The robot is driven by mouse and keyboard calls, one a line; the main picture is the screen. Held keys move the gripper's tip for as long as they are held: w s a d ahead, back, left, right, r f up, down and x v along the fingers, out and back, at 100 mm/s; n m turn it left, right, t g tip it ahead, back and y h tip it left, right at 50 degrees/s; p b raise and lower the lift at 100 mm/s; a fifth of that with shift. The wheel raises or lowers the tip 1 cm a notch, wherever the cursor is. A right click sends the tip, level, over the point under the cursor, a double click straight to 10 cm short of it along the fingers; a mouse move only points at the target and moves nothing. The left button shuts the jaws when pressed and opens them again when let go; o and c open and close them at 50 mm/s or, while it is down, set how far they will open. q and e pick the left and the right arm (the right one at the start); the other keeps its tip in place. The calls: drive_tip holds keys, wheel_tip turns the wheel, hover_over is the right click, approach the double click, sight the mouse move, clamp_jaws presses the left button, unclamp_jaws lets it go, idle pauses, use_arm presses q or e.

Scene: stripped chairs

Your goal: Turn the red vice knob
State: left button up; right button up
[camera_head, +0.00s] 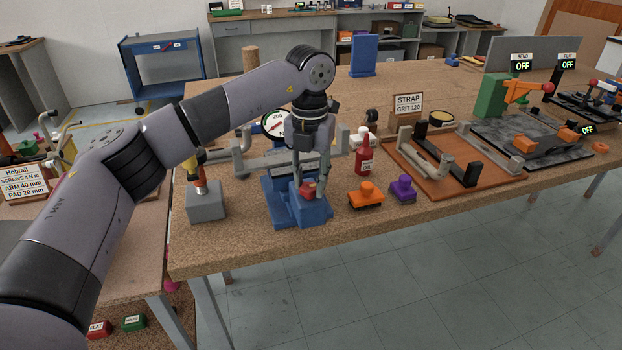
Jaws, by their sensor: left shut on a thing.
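The red vice knob (308,191) sits low on the front of a blue vice (285,217) near the front edge of the cork-topped bench. My left gripper (309,185) comes down over the knob from above, and its fingers are shut on it. The fingers hide part of the knob, so its turned angle cannot be told. Grey bars (265,162) run across behind the gripper at the vice's top. My right gripper does not show.
A red oil bottle (363,158), an orange block (366,196) and a purple block (403,189) stand close on the right. A grey block with a screwdriver (205,203) is on the left. An orange tray (495,181) with grey parts lies farther right.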

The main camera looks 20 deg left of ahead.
sight(309, 183)
use_arm(q)
drive_tip(key=shift+w+a+r+n, duration=0.25)
drive_tip(key=shift+n, duration=0.35)
drive_tip(key=o, duration=1.2)
drive_tip(key=shift+a+f, duration=0.1)
drive_tip(key=shift+f, duration=0.15)
drive_tip(key=shift+s+d, duration=0.1)
drive_tip(key=shift+d, duration=0.1)
wheel_tip(309, 183, up, 12)
drive_tip(key=shift+r, duration=0.1)
